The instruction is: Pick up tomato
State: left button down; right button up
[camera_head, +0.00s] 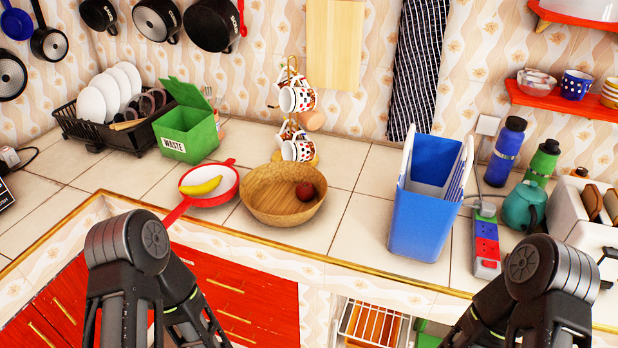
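Two black arms of mine show at the bottom left and bottom right, in front of the counter and apart from the bowl. Only their links and round joints can be made out. The fingers of both my grippers are out of sight.
A red pan (207,184) with a banana (201,187) sits left of the bowl, its handle reaching the counter's front edge. A mug rack (293,110) stands behind. A blue bin (424,210) and a power strip (486,240) stand right. Bare tiles lie between bowl and bin.

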aim_at(306, 191)
jog(key=j+z, duration=0.2)
jog(key=z, duration=0.3)
jog(key=j+z, duration=0.2)
jog(key=z, duration=0.3)
jog(key=j+z, duration=0.2)
jog(key=z, duration=0.3)
jog(key=k+j+z, duration=0.15)
jog(key=j, duration=0.25)
jog(key=k+j+z, duration=0.15)
jog(key=j, duration=0.25)
jog(key=k+j+z, duration=0.1)
jog(key=j, duration=0.25)
jog(key=k+j+z, duration=0.15)
jog(key=j, duration=0.25)
jog(key=k+j+z, duration=0.15)
jog(key=k+j, duration=0.05)
jog(key=j, duration=0.1)
